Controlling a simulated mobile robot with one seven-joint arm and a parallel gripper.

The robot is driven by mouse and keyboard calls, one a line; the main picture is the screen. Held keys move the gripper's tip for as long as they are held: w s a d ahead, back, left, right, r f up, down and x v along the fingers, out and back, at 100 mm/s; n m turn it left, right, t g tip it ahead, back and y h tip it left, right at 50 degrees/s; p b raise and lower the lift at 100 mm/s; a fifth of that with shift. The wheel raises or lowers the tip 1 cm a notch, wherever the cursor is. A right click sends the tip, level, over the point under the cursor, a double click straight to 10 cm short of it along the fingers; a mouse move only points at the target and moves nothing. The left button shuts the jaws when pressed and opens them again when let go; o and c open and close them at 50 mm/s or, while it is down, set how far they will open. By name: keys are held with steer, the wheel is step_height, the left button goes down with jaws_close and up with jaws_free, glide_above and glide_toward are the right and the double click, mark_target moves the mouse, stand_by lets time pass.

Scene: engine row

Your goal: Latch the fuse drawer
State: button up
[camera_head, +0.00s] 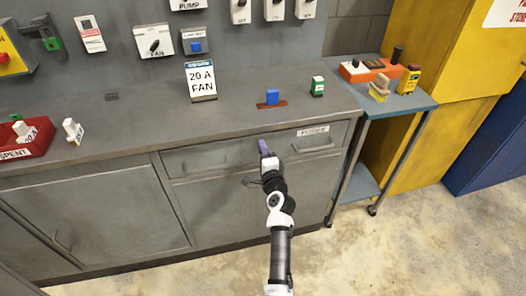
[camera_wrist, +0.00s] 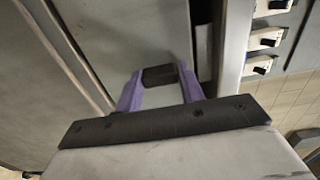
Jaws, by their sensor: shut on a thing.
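The drawer labelled FUSES (camera_head: 313,131) is in the right part of the counter front, with a bar handle (camera_head: 318,146) below its label. My gripper (camera_head: 264,147) is at the left end of this drawer front, just below the counter edge. In the wrist view, the purple fingers (camera_wrist: 160,78) are shut on a small dark block (camera_wrist: 158,74) against a grey panel. The fingers hide its sides, and I cannot tell whether it is the drawer's latch. In the head view my gripper hides it.
On the counter (camera_head: 130,112) stand a 20 A FAN sign (camera_head: 201,81), a blue block (camera_head: 272,97), a green-and-white block (camera_head: 317,86) and a red SPENT tray (camera_head: 38,145). A blue cart (camera_head: 412,103) stands at the right. The floor (camera_head: 420,240) in front is clear.

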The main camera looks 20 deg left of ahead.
stand_by(0.4)
steer(key=o, duration=1)
steer(key=b+v, duration=0.4)
steer(key=v, duration=1)
steer(key=shift+w, duration=0.1)
